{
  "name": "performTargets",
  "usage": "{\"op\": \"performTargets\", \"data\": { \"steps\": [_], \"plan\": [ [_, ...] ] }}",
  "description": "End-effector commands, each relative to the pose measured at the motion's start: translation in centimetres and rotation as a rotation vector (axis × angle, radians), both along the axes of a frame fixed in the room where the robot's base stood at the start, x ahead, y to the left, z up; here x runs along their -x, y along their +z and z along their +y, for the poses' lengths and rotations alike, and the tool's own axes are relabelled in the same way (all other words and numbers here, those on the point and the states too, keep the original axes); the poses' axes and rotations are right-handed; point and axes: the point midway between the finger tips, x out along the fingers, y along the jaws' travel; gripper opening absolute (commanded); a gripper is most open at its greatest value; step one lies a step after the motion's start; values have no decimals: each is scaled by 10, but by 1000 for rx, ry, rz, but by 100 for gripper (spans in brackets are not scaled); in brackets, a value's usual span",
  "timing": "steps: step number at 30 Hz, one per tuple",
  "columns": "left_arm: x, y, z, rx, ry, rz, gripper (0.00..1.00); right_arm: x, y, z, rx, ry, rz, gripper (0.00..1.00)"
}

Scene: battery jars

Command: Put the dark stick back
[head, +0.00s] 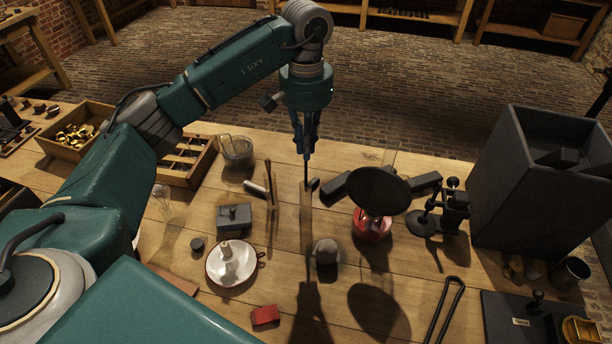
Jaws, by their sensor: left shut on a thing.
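My left gripper (306,148) points straight down above the middle of the workbench. It is shut on the dark stick (307,172), a thin, near-black rod that hangs upright below the fingertips. The stick's lower end is near a small dark round piece (314,184); I cannot tell whether they touch. A brown stick (269,184) stands to the left, apart from the gripper. A glass jar (237,152) stands at the back left of it. My right gripper is not in view.
A black disc on a red base (372,224) stands close on the right, with a tall grey box (545,190) beyond. A white enamel dish (232,263), a grey block (234,216) and a small glass with a grey piece (326,252) stand in front. A wooden tray (205,160) is left.

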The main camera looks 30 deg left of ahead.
Motion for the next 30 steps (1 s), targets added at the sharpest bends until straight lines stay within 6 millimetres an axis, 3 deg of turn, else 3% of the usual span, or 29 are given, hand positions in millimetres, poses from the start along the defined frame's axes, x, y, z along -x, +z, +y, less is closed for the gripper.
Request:
{"op": "performTargets", "data": {
  "steps": [6,14,19,30],
  "plan": [
    [1,-45,0,0,0,4,0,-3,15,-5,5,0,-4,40],
    [1,-66,0,1,0,3,0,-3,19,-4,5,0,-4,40],
    [1,-90,0,0,0,4,0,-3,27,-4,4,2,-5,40],
    [0,-99,0,0,0,-1,0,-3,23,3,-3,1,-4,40]
  ]
}}
